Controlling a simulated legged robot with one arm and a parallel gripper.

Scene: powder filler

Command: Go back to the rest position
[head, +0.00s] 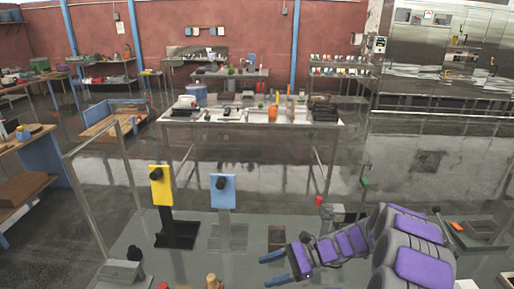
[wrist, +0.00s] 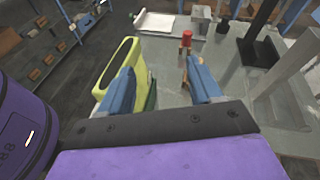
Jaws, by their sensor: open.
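My gripper (head: 272,269) is low over the grey worktable (head: 215,262) in the head view, with its two blue fingers pointing left. In the wrist view my gripper (wrist: 160,78) has its fingers spread wide, with nothing seen held between them. A yellow-green loop-shaped object (wrist: 119,66) is behind the left finger, partly hidden by it; I cannot tell whether they touch. A small red-topped piece (wrist: 187,39) stands beyond the right finger.
A yellow panel (head: 159,184) and a blue panel (head: 222,190) with black knobs stand upright on the worktable. A brown block (head: 277,238) is just behind my gripper. Small items line the front edge. A metal frame (head: 100,200) rises at the left.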

